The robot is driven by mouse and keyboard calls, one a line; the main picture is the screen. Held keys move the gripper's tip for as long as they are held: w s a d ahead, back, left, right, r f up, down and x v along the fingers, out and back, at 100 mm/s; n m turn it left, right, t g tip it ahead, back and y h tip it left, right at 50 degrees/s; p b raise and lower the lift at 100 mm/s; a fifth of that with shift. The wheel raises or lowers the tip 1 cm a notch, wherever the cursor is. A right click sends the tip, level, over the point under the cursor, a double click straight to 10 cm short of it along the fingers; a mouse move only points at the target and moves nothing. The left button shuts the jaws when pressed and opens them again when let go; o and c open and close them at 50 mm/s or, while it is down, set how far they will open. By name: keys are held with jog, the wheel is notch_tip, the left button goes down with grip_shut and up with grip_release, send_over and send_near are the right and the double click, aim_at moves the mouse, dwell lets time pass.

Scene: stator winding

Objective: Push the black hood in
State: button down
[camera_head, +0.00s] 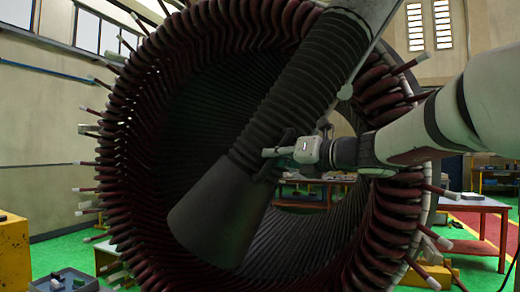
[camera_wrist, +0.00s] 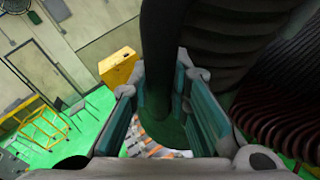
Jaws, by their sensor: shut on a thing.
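The black hood (camera_head: 222,214) is a wide dark cone at the lower end of a ribbed black hose (camera_head: 300,92). It hangs tilted, its mouth to the lower left, in front of the stator's round opening. My gripper (camera_head: 268,163) comes from the right and is shut on a dark part at the narrow upper end of the hood. In the wrist view, a dark bar of the hood (camera_wrist: 160,60) runs between the teal-padded fingers of my gripper (camera_wrist: 178,112). The exact contact is partly hidden by the fingers.
The large stator ring (camera_head: 118,165), with dark red coil ends and pale-tipped leads sticking out, surrounds the hood. Work tables (camera_head: 478,205) stand at the right and behind. A yellow block (camera_head: 14,255) is at the left on the green floor (camera_head: 60,258).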

jog(key=w+d+f+b, duration=0.2)
jog(key=d+f, duration=0.2)
jog(key=d, duration=0.4)
jog(key=w+d+f+n+b, duration=0.1)
jog(key=d+f, duration=0.3)
jog(key=d, duration=0.5)
jog(key=w+d+f+n+h+b, duration=0.1)
jog(key=w+d+f+b, duration=0.2)
jog(key=d, duration=0.6)
jog(key=shift+d+f+g+b, duration=0.3)
jog(key=shift+f+b, duration=0.1)
jog(key=shift+f, duration=0.45)
jog(key=c, duration=1.6)
grip_release()
jog(key=shift+o, duration=0.6)
jog(key=shift+a+f, duration=0.1)
jog(key=shift+f, duration=0.05)
jog(key=v, duration=1.2)
